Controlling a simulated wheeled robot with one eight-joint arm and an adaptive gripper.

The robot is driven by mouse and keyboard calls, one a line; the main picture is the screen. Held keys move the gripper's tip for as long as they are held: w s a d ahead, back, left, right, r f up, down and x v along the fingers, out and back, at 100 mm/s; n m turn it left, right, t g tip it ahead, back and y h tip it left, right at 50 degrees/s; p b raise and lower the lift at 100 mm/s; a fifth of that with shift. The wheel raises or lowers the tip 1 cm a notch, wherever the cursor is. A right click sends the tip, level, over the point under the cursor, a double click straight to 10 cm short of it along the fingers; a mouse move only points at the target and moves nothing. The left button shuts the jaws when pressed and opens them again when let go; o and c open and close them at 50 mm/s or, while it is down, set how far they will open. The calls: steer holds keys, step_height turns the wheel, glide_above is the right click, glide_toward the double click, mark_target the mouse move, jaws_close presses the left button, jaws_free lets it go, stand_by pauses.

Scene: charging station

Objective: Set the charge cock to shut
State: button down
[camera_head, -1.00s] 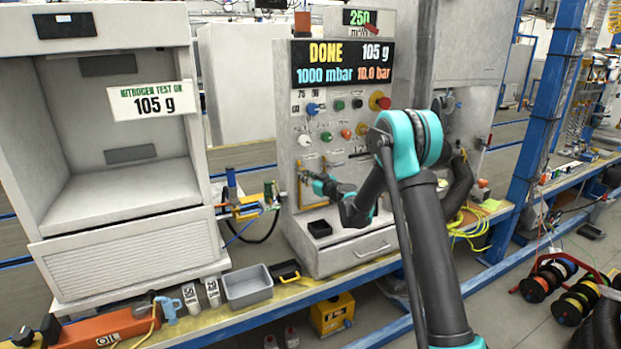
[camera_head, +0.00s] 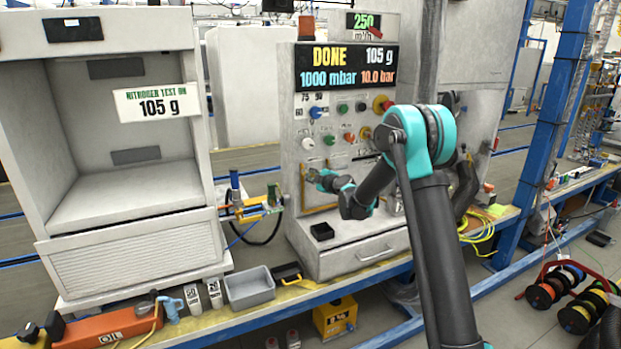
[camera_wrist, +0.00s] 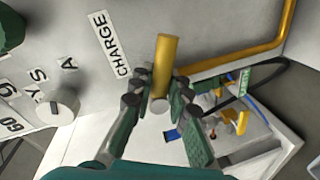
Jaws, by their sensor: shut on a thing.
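The charge cock's yellow handle (camera_wrist: 165,60) stands between my fingers in the wrist view, right beside the label reading CHARGE (camera_wrist: 110,45). Its near end shows a pale round face. My gripper (camera_wrist: 160,85) is shut on this handle, one finger on each side. In the head view my gripper (camera_head: 312,176) reaches the lower left of the control panel (camera_head: 297,150). The handle is too small and too covered there to make out. A yellow pipe (camera_wrist: 225,62) runs from behind the handle to the right in the wrist view.
A white knob (camera_wrist: 58,112) is left of my gripper in the wrist view. Coloured buttons and knobs sit above my gripper on the panel. The display (camera_head: 346,67) reads DONE, 105 g. A small black tray (camera_head: 322,231) lies below my gripper. The cabinet (camera_head: 120,240) stands left.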

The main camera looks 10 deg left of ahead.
steer(key=n, duration=0.3)
steer(key=n+h, duration=0.1)
steer(key=shift+s+a+r, duration=0.25)
steer(key=shift+a, duration=0.05)
steer(key=shift+n+t, duration=0.3)
steer(key=c, duration=1.6)
jaws_free()
steer(key=shift+o, duration=0.7)
steer(key=shift+s+a, duration=0.1)
steer(key=shift+r, duration=0.1)
steer(key=shift+d, duration=0.3)
steer(key=v, duration=1.1)
steer(key=shift+s, duration=0.35)
